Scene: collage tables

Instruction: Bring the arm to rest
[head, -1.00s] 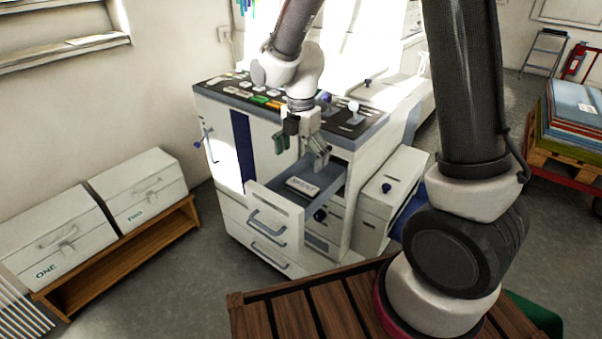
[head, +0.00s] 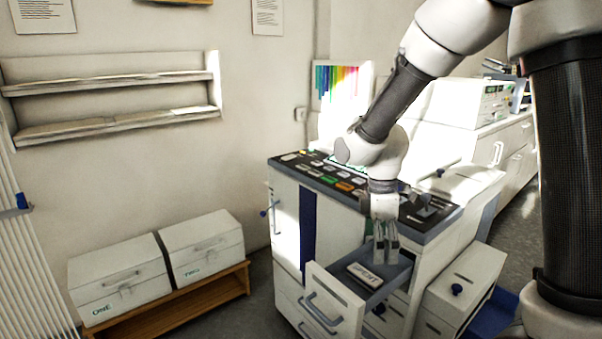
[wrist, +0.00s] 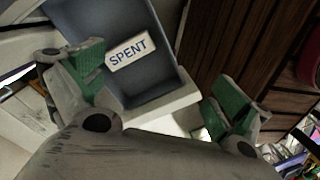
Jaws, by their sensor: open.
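My gripper (head: 385,250) hangs fingers down above the open drawer (head: 334,300) of the white machine. In the wrist view my gripper (wrist: 160,95) has its two green-padded fingers spread wide apart with nothing between them. A white block marked SPENT (head: 362,274) lies inside the grey drawer, apart from the fingers; it also shows in the wrist view (wrist: 127,50). My arm reaches down to the gripper from the upper right of the head view.
The machine's dark control panel (head: 325,172) with buttons lies behind and beside my gripper. White boxes ONE (head: 120,285) and TWO (head: 203,250) stand on a low wooden bench (head: 185,303) at left. A white bin (head: 462,290) stands right of the drawer.

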